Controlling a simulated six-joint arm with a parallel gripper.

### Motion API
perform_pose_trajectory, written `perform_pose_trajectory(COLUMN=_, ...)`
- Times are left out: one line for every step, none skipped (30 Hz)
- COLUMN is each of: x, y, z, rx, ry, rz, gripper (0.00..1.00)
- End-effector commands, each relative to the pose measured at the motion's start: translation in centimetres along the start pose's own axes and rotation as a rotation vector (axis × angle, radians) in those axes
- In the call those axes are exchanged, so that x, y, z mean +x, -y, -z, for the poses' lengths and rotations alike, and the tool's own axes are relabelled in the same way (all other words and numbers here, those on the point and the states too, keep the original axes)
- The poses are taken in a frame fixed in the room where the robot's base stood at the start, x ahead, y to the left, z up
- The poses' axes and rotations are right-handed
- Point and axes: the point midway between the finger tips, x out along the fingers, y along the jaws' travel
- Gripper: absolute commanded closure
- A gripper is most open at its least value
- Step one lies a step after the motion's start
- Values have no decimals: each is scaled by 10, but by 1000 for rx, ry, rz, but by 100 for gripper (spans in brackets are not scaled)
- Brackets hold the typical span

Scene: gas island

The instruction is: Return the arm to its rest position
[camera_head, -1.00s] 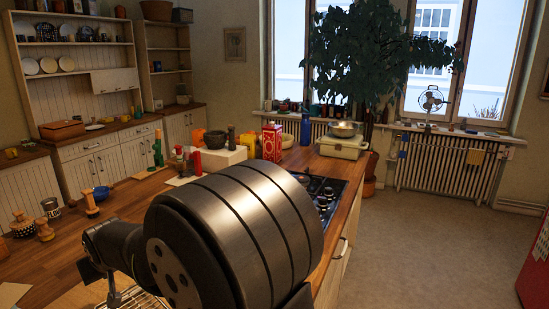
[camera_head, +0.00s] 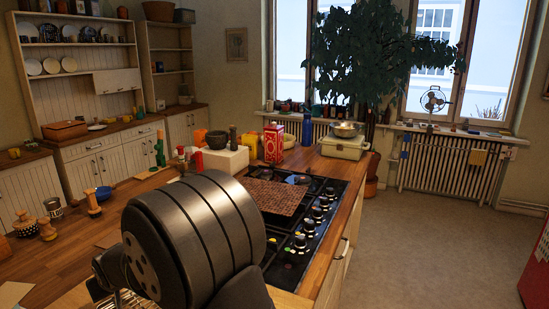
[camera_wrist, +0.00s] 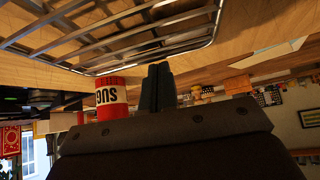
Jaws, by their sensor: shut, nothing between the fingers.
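My arm (camera_head: 195,240) fills the lower middle of the head view, over the wooden counter (camera_head: 45,262). Its gripper end is hidden there behind my own links. In the wrist view, which looks upside down, my gripper (camera_wrist: 157,78) shows dark fingers close together with nothing between them. A wire rack (camera_wrist: 130,32) crosses the top of that view, apart from the fingertips as far as I can tell. A red can with a white label (camera_wrist: 112,97) appears just left of the fingers.
A black gas hob (camera_head: 312,215) with a brown mat (camera_head: 268,197) lies right of my arm. A red box (camera_head: 274,143), a blue bottle (camera_head: 306,129) and a cream appliance (camera_head: 343,147) stand behind it. Open floor lies right.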

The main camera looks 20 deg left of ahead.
Motion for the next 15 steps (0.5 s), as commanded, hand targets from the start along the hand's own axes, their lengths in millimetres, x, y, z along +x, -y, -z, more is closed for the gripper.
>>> perform_pose_trajectory(x=7, y=0, z=7, rx=1, ry=0, rz=0, gripper=100)
perform_pose_trajectory(x=10, y=0, z=10, rx=0, ry=0, rz=0, gripper=100)
perform_pose_trajectory(x=14, y=0, z=15, rx=0, ry=0, rz=0, gripper=100)
perform_pose_trajectory(x=16, y=0, z=19, rx=0, ry=-1, rz=0, gripper=100)
perform_pose_trajectory(x=19, y=0, z=22, rx=0, ry=0, rz=0, gripper=100)
perform_pose_trajectory(x=23, y=0, z=27, rx=-1, ry=0, rz=0, gripper=100)
perform_pose_trajectory(x=26, y=0, z=30, rx=-1, ry=0, rz=0, gripper=100)
perform_pose_trajectory(x=29, y=0, z=34, rx=-1, ry=0, rz=0, gripper=100)
perform_pose_trajectory(x=32, y=0, z=39, rx=-1, ry=-1, rz=0, gripper=100)
perform_pose_trajectory(x=35, y=0, z=42, rx=-1, ry=-1, rz=0, gripper=100)
perform_pose_trajectory(x=37, y=0, z=45, rx=-1, ry=0, rz=0, gripper=100)
perform_pose_trajectory(x=25, y=0, z=45, rx=-1, ry=-3, rz=0, gripper=100)
perform_pose_trajectory(x=20, y=0, z=45, rx=-1, ry=-3, rz=0, gripper=100)
perform_pose_trajectory(x=15, y=0, z=46, rx=-1, ry=-3, rz=0, gripper=100)
perform_pose_trajectory(x=8, y=0, z=46, rx=0, ry=-4, rz=0, gripper=100)
